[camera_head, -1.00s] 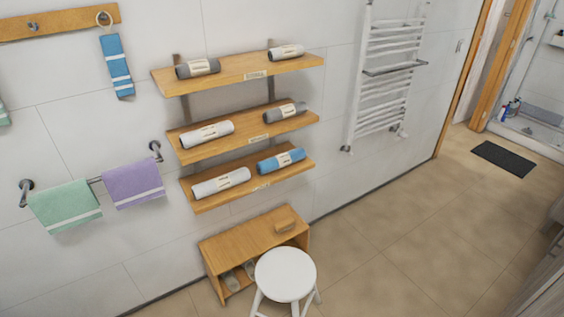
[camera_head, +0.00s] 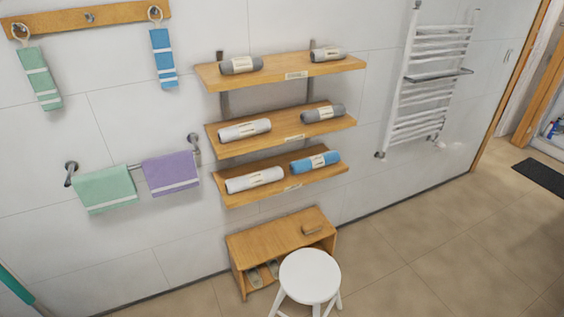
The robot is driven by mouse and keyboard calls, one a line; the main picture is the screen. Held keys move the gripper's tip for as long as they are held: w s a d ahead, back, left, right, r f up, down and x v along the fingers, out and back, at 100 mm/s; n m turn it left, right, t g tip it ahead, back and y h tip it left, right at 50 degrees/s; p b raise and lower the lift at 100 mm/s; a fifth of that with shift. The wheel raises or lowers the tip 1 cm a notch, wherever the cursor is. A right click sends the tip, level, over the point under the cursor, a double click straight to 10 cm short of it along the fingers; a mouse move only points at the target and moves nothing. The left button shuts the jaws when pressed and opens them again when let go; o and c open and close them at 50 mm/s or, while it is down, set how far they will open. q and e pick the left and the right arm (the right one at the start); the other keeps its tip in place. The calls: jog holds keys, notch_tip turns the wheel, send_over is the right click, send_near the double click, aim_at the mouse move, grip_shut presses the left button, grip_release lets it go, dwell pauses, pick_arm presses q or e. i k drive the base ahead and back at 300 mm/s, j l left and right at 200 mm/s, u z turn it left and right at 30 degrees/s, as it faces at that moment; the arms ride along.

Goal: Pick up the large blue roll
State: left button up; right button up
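The large blue roll (camera_head: 315,161) lies on the right part of the lowest wall shelf (camera_head: 234,200). It has a pale label band around its middle. A white roll (camera_head: 254,180) lies to its left on the same shelf. Neither of my grippers shows in the head view, so I cannot see whether they are open or shut.
Above are the middle shelf (camera_head: 217,149) and top shelf (camera_head: 278,70), holding grey and white rolls. Below stand a wooden bench (camera_head: 270,236) and a white stool (camera_head: 310,277). A towel radiator (camera_head: 430,83) hangs at right. The tiled floor (camera_head: 430,235) right of the stool is clear.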

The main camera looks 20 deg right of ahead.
aim_at(315, 162)
jog(key=i+l+u, duration=0.1)
jog(key=l+u, duration=1.15)
jog(key=l, duration=0.75)
jog(key=k+l, duration=0.1)
jog(key=l, duration=0.45)
jog(key=l+u, duration=0.1)
jog(key=l, duration=0.45)
jog(key=k+l, duration=0.15)
jog(key=l, duration=0.4)
jog(key=k+l+u, duration=0.1)
jog(key=l, duration=1.45)
jog(key=i+l, duration=0.25)
